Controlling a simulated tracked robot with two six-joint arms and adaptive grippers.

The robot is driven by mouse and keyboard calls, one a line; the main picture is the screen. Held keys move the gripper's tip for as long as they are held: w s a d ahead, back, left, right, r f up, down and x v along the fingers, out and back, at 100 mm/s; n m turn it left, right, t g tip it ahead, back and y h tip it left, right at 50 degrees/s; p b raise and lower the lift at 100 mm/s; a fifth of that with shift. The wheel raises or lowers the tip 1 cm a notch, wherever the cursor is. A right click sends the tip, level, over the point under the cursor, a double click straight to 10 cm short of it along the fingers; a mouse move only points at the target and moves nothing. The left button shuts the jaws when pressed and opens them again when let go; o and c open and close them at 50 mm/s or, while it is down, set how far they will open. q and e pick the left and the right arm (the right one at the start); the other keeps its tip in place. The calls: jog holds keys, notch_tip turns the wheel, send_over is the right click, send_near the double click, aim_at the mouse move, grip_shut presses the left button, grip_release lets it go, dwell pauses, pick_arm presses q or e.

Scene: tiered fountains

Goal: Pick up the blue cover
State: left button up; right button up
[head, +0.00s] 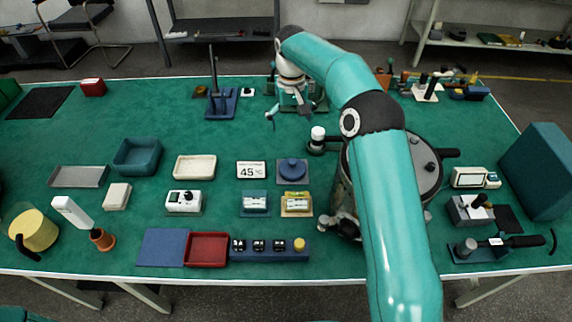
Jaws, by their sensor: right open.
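The blue cover (291,168) is a round blue lid with a small knob. It sits on a grey square pad near the middle of the green table. My right arm reaches in from the bottom right and bends over the table. My right gripper (289,117) is open and empty. It is farther back than the cover and apart from it, pointing down. My left gripper is not in view.
Two small boxed items, one on a teal pad (255,203) and one on a tan pad (297,204), lie in front. A large round vessel (425,165) is to the right, partly behind my arm.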

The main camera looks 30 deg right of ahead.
jog(key=f+b, duration=0.1)
send_near(293, 162)
jog(key=f, duration=0.3)
jog(key=w+f, duration=0.1)
jog(key=f, duration=0.1)
jog(key=shift+d+f, duration=0.1)
jog(key=shift+f, duration=0.1)
jog(key=shift+f+p, duration=0.3)
jog(key=shift+f, duration=0.3)
jog(key=f, duration=0.2)
jog(key=s+f+p, duration=0.1)
jog(key=f, duration=0.1)
jog(key=shift+f, duration=0.2)
jog(key=shift+f+p, duration=0.3)
jog(key=shift+f, duration=0.15)
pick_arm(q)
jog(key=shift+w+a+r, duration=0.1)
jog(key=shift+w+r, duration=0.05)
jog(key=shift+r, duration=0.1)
pick_arm(e)
jog(key=c, duration=0.8)
jog(key=shift+r, duration=0.1)
jog(key=shift+c, duration=0.2)
